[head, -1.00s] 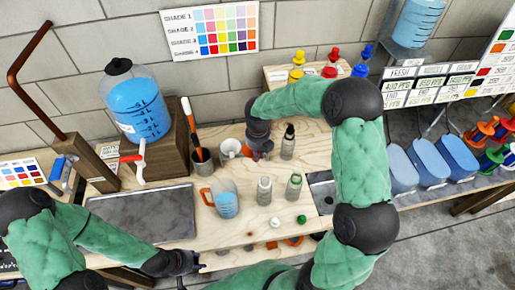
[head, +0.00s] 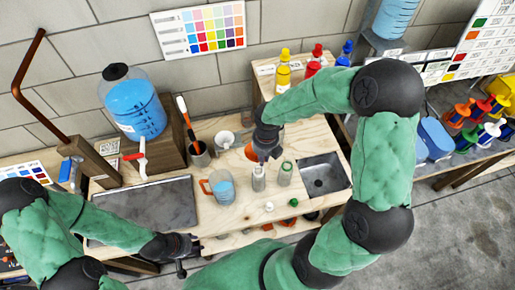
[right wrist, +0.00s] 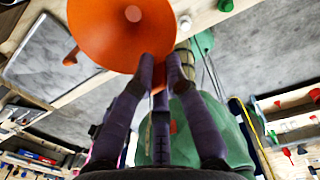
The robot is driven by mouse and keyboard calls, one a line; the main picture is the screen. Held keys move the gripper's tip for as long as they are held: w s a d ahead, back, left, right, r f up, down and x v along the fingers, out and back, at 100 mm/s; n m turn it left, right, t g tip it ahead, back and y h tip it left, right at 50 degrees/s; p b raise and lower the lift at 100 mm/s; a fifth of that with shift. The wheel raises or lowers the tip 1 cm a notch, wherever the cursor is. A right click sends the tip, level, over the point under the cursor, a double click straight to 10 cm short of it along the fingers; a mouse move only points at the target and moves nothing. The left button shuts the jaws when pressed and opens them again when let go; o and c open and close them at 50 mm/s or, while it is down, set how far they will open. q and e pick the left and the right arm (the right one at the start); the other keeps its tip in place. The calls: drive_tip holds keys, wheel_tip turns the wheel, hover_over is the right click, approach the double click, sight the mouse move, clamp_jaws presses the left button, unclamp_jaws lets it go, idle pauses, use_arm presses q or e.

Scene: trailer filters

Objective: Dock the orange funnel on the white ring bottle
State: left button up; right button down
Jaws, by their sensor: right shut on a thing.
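My right gripper (head: 264,158) is shut on the orange funnel (head: 250,152), just above and behind the white ring bottle (head: 258,180). In the right wrist view the funnel's wide cone (right wrist: 115,35) is tipped toward the camera, with the fingers closed at its lower edge. The white ring bottle stands upright on the wooden bench; the gripper partly covers its top. I cannot tell whether the funnel touches it. A similar bottle with a green ring (head: 285,174) stands to its right. My left gripper (head: 185,253) is near the bench's front edge; its fingers are unclear.
An orange-handled jug (head: 222,187) with blue liquid stands left of the bottles. A white mug (head: 225,142) and a brush cup (head: 199,154) are behind. A white cap (head: 269,206) and green cap (head: 293,202) lie in front. A sink (head: 325,175) is at the right.

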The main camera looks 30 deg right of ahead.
drive_tip(key=f+b, duration=0.2)
drive_tip(key=s+f+b, duration=0.1)
drive_tip(key=f+b, duration=0.2)
drive_tip(key=shift+s, duration=0.15)
idle(0.5)
drive_tip(key=shift+r+p, duration=0.1)
drive_tip(key=shift+p, duration=0.4)
idle(1.3)
drive_tip(key=shift+f+b, duration=0.4)
drive_tip(key=shift+f, duration=0.2)
idle(0.4)
drive_tip(key=c, duration=1.7)
unclamp_jaws()
drive_tip(key=shift+c, duration=0.2)
drive_tip(key=shift+o, duration=0.7)
